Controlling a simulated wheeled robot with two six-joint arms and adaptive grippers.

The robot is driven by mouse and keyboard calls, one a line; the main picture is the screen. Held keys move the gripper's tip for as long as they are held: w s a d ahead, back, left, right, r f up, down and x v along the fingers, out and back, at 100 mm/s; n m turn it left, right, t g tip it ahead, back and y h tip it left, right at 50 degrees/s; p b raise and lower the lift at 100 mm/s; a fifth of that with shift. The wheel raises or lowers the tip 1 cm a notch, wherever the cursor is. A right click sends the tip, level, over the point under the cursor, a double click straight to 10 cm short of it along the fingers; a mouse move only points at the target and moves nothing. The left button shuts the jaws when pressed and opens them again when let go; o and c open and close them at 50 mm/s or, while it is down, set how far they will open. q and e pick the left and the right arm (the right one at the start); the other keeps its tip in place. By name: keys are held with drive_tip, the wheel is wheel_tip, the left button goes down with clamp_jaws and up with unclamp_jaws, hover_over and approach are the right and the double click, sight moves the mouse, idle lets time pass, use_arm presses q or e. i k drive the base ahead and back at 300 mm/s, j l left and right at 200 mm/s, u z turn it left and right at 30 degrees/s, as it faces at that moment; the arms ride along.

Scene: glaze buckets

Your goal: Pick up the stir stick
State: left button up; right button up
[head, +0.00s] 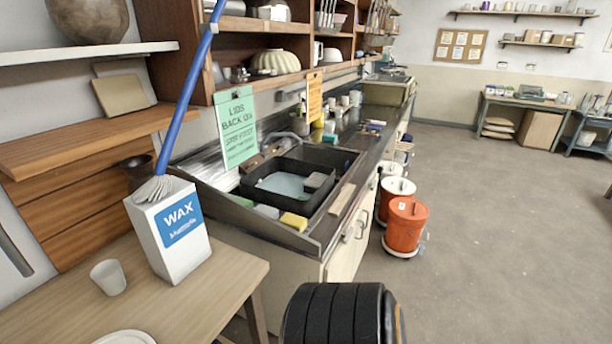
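I cannot tell for certain which thing is the stir stick. A long blue pole (190,85) slants up from a pale, fanned end (158,188) at the top of the white WAX box (170,230). I cannot tell whether that end is inside the box or behind it. A flat, pale wooden strip (343,198) lies along the front edge of the sink counter, beside the black basin (325,206). Neither of my grippers shows in the head view. A black ribbed part at the bottom middle appears to be mine.
A wooden table (225,285) at front left holds the box, a white cup (109,277) and a plate (124,338). A yellow sponge (293,221) lies on the counter. The floor at right is clear.

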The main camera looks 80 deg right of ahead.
sight(337, 208)
drive_tip(key=l+z, duration=0.1)
drive_tip(key=z, duration=2.6)
